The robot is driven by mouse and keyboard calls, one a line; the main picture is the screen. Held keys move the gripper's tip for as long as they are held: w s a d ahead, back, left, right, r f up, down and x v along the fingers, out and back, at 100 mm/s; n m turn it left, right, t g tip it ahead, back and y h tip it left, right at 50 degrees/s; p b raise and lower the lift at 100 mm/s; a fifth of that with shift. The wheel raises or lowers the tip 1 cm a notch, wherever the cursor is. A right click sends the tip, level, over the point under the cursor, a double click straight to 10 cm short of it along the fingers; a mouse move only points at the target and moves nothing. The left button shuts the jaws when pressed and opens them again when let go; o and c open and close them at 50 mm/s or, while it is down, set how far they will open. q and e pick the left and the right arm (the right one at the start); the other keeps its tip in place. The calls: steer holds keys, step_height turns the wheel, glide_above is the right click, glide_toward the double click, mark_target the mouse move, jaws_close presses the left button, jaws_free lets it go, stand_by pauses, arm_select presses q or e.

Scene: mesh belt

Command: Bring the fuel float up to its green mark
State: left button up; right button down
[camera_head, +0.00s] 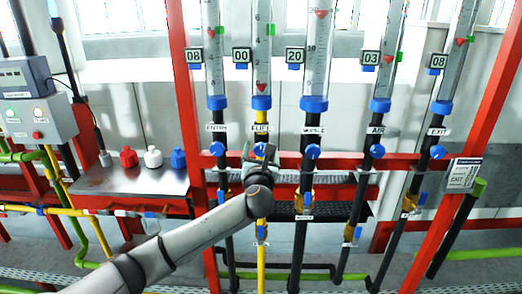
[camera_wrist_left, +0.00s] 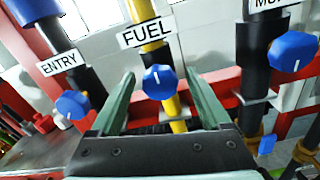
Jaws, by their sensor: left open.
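The blue fuel knob (camera_wrist_left: 159,81) is on the yellow pipe under the FUEL label (camera_wrist_left: 146,35). My left gripper (camera_head: 260,152) is at this knob and partly covers it in the head view. In the left wrist view its two green fingers (camera_wrist_left: 158,76) are open, one on each side of the knob, with gaps. I cannot tell how deep the knob lies between them. My right gripper is not in view.
The blue entry knob (camera_wrist_left: 72,104) is to the left and another blue knob (camera_wrist_left: 293,52) to the right. A red crossbar (camera_head: 340,160) runs behind the pipes. Red, white and blue capped items stand on a metal shelf (camera_head: 115,180) at left.

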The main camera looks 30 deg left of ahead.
arm_select(q)
jaws_close()
stand_by(0.8)
